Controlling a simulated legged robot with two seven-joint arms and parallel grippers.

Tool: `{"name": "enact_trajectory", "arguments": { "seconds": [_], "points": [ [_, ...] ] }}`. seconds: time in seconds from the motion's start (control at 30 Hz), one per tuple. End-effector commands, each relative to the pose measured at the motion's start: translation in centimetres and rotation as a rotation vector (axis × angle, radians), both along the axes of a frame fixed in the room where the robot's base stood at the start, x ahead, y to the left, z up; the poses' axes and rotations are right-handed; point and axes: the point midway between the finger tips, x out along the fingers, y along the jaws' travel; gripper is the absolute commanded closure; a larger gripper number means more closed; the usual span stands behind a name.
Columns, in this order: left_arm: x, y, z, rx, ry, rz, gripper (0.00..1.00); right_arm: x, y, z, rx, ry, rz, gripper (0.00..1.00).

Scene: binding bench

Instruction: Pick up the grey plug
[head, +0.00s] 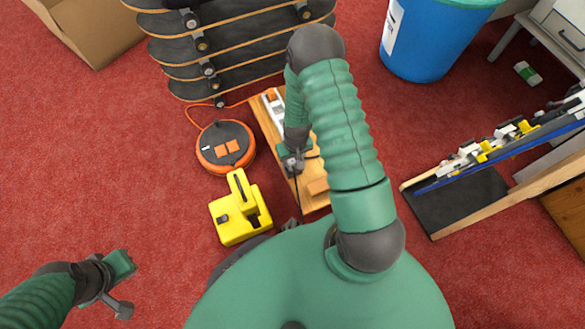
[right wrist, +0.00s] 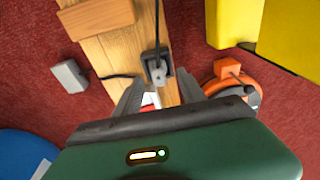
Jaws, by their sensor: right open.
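The grey plug (right wrist: 157,68) shows in the right wrist view, over the wooden board (right wrist: 110,52), with a dark cable rising from it to the top edge. My right gripper (right wrist: 160,78) is open, its two grey fingers on either side of the plug's near end. I cannot tell whether they touch it. In the head view my right gripper (head: 294,161) is over the middle of the board, and the plug is too small to make out there. My left gripper (head: 118,287) is at the lower left over the carpet, far from the board.
An orange cable reel (head: 226,147) and a yellow device (head: 240,210) stand left of the board. Stacked skateboards (head: 235,45) are behind it. A blue bin (head: 425,45) and a wooden-edged rack (head: 455,205) are to the right. Red carpet is clear at left.

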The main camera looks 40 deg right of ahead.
Motion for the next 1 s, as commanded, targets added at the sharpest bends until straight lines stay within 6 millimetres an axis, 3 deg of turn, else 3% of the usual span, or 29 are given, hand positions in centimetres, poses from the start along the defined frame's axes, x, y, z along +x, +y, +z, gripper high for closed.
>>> {"name": "enact_trajectory", "arguments": {
  "seconds": [0.17, 0.43, 0.7, 1.0],
  "points": [
    [0.0, 0.0, -1.3, 0.0, 0.0, 0.0, 1.0, 0.3, -0.1, -1.7, -0.001, -0.001, 0.001, 0.53],
    [0.0, 0.1, -5.7, 0.0, 0.0, 0.001, 1.0, 1.3, -1.2, -6.2, 0.0, 0.001, 0.0, 0.53],
    [0.0, 0.0, -5.4, 0.0, 0.0, 0.0, 1.0, 1.3, -1.2, -6.0, 0.0, 0.0, 0.0, 0.54],
    [0.0, 0.0, -5.4, 0.0, 0.0, 0.0, 1.0, 1.3, -1.2, -6.0, 0.0, 0.0, 0.0, 0.93]
  ]
}}
